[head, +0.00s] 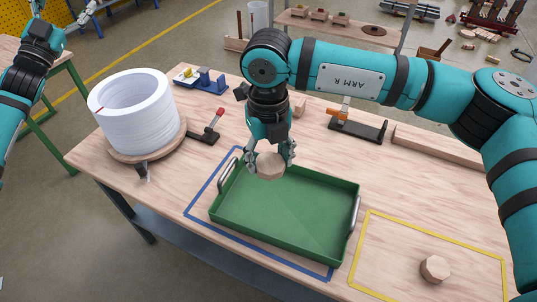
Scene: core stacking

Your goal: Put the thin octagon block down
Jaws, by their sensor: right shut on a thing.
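My right gripper (271,160) is shut on a pale wooden octagon block (270,167). It holds the block over the far left part of the green tray (240,230), near the tray's left handle. I cannot tell whether the block touches anything below. A smaller-looking pale wooden octagon block (435,268) lies on the table inside a yellow outline at the lower right. My left arm comes in at the upper left, away from the table's work area; its fingers do not show clearly.
The tray stands inside a blue outline (195,207) and its floor looks empty. A white cylinder on a round wooden turntable (115,151) stands at the left. A small tool with a red handle (213,126) lies beside it. An orange-and-black clamp fixture (357,128) stands behind.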

